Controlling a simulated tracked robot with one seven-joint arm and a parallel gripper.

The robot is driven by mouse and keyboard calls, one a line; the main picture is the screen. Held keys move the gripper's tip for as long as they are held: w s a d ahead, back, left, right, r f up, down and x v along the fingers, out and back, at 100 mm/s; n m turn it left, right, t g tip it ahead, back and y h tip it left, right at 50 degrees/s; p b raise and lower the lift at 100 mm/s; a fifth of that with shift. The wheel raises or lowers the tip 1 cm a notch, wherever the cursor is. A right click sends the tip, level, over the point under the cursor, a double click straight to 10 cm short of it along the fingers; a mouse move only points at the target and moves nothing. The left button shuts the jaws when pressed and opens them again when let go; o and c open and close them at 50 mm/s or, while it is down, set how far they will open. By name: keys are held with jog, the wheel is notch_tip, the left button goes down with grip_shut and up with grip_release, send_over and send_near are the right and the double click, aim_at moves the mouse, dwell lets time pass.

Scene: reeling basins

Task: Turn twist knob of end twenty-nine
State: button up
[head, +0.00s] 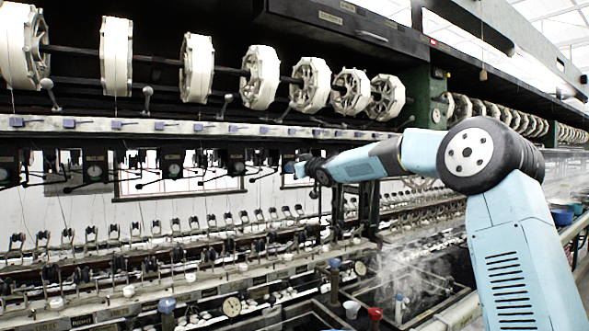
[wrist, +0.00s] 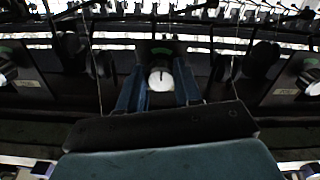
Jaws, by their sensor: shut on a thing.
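In the wrist view a white twist knob (wrist: 160,79) with a dark pointer line sits on a dark box under a green arc mark. My gripper (wrist: 159,84) has its two blue fingers on either side of this knob and is shut on it. The line on the knob looks close to upright. I cannot read an end number on this box. In the head view my gripper (head: 298,169) reaches left to the row of dark boxes under the purple-tabbed rail; the knob it holds is hidden there.
Neighbouring boxes carry white knobs at left (wrist: 5,77) and right (wrist: 309,82) in the wrist view. Thin threads run down close beside my fingers. In the head view white reels (head: 261,77) hang above, and steaming basins (head: 385,290) lie below with several small coloured items.

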jog(key=shift+a+f, duration=0.1)
jog(key=shift+f, duration=0.15)
jog(key=o, duration=0.8)
jog(key=shift+o, duration=1.2)
jog(key=shift+r, duration=0.15)
jog(key=v, duration=1.3)
jog(key=shift+s+d, duration=0.25)
